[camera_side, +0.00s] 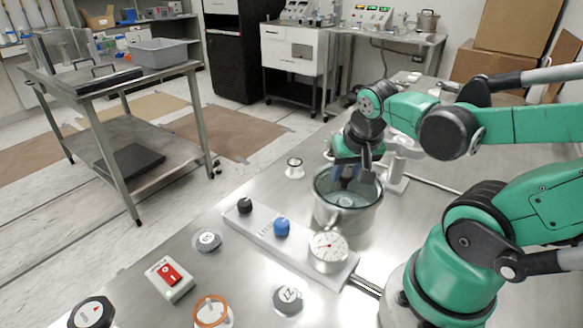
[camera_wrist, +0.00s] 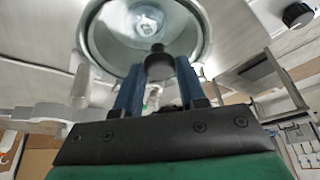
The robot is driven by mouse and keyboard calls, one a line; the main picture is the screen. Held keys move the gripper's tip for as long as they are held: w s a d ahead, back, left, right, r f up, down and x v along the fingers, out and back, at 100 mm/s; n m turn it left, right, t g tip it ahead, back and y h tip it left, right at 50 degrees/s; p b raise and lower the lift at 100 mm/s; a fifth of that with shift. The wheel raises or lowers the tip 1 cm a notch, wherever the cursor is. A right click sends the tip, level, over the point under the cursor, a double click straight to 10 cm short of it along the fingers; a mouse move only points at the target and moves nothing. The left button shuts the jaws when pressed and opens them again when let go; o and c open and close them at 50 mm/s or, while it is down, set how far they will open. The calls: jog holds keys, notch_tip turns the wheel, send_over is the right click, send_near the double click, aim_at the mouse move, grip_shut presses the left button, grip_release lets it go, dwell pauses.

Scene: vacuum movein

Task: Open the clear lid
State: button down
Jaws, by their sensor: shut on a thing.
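A round metal pot (camera_side: 340,215) stands on the steel table in the side view, under my gripper (camera_side: 352,176). The clear lid (camera_side: 327,182) shows as a bluish glassy disc at the pot's rim. In the wrist view the clear lid (camera_wrist: 112,30) is round and see-through, with something pale visible through it. The blue fingers of my gripper (camera_wrist: 160,70) are on both sides of the dark lid knob (camera_wrist: 158,62) and shut on it. I cannot tell whether the lid rests fully on the rim.
A white panel (camera_side: 255,233) with a black knob (camera_side: 244,205), a blue knob (camera_side: 282,227) and a round dial (camera_side: 328,247) lies in front of the pot. A red switch box (camera_side: 170,278) is at front left. A white stand (camera_side: 398,170) is close behind the pot.

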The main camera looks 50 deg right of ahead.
dwell(0.4)
jog(key=shift+w+d+m+g+h, duration=0.1)
jog(key=shift+w+m+g+h, duration=0.3)
jog(key=shift+w+m, duration=0.9)
jog(key=w+m, duration=0.1)
jog(key=w+d+m+g, duration=0.1)
jog(key=w+m, duration=0.1)
jog(key=w+d+m+g, duration=0.1)
jog(key=m, duration=0.1)
jog(key=shift+w+d+h, duration=0.1)
jog(key=shift+w+h, duration=0.2)
jog(key=shift+w, duration=0.05)
jog(key=w+d+m+g+y, duration=0.1)
jog(key=w+d+m+g, duration=0.2)
jog(key=d+m, duration=0.5)
jog(key=shift+w+d+m+g, duration=0.35)
jog(key=shift+w+m, duration=0.2)
jog(key=shift+m, duration=0.85)
jog(key=shift+y, duration=0.3)
jog(key=c, duration=0.5)
grip_release()
